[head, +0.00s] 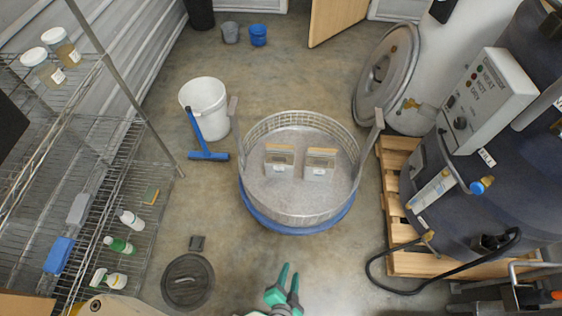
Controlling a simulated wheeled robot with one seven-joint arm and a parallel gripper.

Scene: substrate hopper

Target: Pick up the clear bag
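Two clear, box-shaped bags or containers with tan tops and pale labels stand side by side inside the round metal basket (255,205). They are the left one (279,160) and the right one (320,163). I cannot tell for certain from this distance that they are bags. My gripper (289,271) is at the bottom of the head view, in front of the basket and apart from it. Its green fingers are spread with nothing visible between them. The wrist behind it is cut off by the picture's edge.
The basket has two upright handles and a blue base (300,229). Wire shelves (85,150) line the left. A dark tank on a wooden pallet (405,265) is right. A black lid (187,282) lies front left.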

